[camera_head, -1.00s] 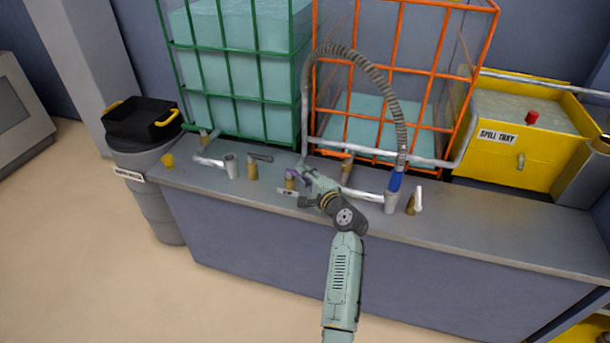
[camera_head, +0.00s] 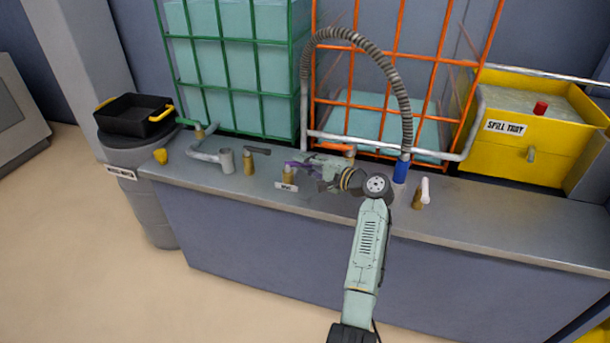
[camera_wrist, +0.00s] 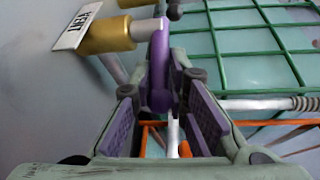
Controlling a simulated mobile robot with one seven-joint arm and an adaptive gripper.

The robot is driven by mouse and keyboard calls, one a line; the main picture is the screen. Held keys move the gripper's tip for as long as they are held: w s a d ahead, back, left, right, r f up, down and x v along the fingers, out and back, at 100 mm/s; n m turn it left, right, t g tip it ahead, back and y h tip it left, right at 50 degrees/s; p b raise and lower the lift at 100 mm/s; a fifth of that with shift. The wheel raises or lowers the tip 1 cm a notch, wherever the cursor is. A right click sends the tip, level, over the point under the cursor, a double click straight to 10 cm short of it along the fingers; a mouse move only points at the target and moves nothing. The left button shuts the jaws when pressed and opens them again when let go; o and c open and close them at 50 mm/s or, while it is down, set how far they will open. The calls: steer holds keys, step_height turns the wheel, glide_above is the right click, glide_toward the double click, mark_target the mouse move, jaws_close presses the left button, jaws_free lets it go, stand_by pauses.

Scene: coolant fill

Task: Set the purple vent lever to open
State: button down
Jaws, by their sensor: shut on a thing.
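The purple vent lever (camera_head: 292,164) sits on a brass valve (camera_head: 288,175) on the grey bench, with a small white tag below it. In the wrist view the purple lever (camera_wrist: 158,65) reaches from the brass body (camera_wrist: 108,36) down between my finger pads. The tag beside that body (camera_wrist: 77,27) reads VENT. My gripper (camera_head: 308,166) comes in from the right and is shut on the lever; it also shows in the wrist view (camera_wrist: 162,88). In the head view my gripper hides part of the lever.
A brass valve with a dark handle (camera_head: 249,164) stands to the left. A grey hose (camera_head: 398,90) with a blue end (camera_head: 401,170) stands to the right, near a white-handled valve (camera_head: 421,192). Green (camera_head: 257,97) and orange (camera_head: 383,88) cages stand behind.

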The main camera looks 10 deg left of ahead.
steer(key=shift+g, duration=0.3)
steer(key=c, duration=1.6)
jaws_free()
steer(key=shift+o, duration=0.2)
steer(key=v, duration=1.2)
steer(key=shift+f, duration=0.2)
steer(key=shift+c, duration=0.5)
